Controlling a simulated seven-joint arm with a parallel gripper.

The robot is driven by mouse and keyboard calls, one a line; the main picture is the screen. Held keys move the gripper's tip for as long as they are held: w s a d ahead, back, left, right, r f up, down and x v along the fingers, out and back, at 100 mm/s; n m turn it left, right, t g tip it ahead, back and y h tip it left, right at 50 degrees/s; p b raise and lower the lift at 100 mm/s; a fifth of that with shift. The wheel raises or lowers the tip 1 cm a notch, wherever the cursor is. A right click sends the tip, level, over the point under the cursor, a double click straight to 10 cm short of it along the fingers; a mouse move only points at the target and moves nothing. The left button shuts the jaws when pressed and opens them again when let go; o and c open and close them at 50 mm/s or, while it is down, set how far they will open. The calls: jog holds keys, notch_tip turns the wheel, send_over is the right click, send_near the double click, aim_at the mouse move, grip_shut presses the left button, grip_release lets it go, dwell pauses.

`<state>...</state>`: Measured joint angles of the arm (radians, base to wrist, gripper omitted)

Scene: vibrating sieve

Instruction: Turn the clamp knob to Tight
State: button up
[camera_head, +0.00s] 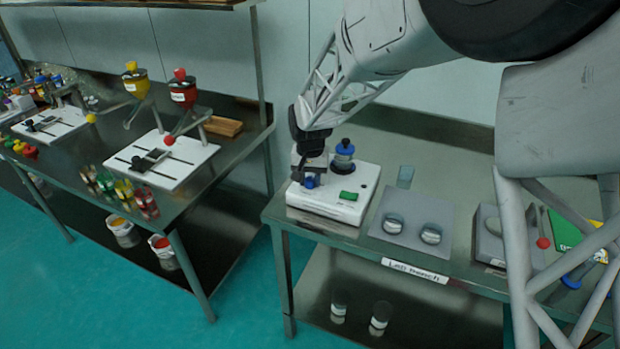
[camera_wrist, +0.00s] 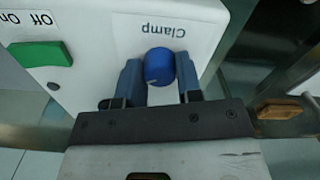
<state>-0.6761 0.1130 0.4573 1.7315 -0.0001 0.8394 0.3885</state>
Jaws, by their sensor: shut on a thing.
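The vibrating sieve (camera_head: 330,205) is a white box on the lab bench. Its blue clamp knob (camera_head: 309,182) is on the top near the left corner. In the wrist view the blue knob (camera_wrist: 159,67) sits between the two fingers, below the upside-down word "Clamp". My gripper (camera_wrist: 158,80) is shut on the knob, one finger on each side. In the head view my gripper (camera_head: 308,172) comes down over the knob from above. No "Tight" mark is visible; the gripper may hide it.
A green switch (camera_wrist: 40,54) marked "Off On" is on the sieve; it also shows in the head view (camera_head: 348,196). A blue and black sieve stack (camera_head: 343,158) stands behind. A grey plate with two round dishes (camera_head: 430,233) lies to the right. My arm fills the upper right.

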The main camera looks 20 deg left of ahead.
aim_at(311, 179)
dwell(0.3)
jog(key=o, duration=0.9)
jog(key=shift+o, duration=0.2)
jog(key=shift+r, duration=0.1)
jog(key=shift+r, duration=3.85)
jog(key=shift+d, duration=0.1)
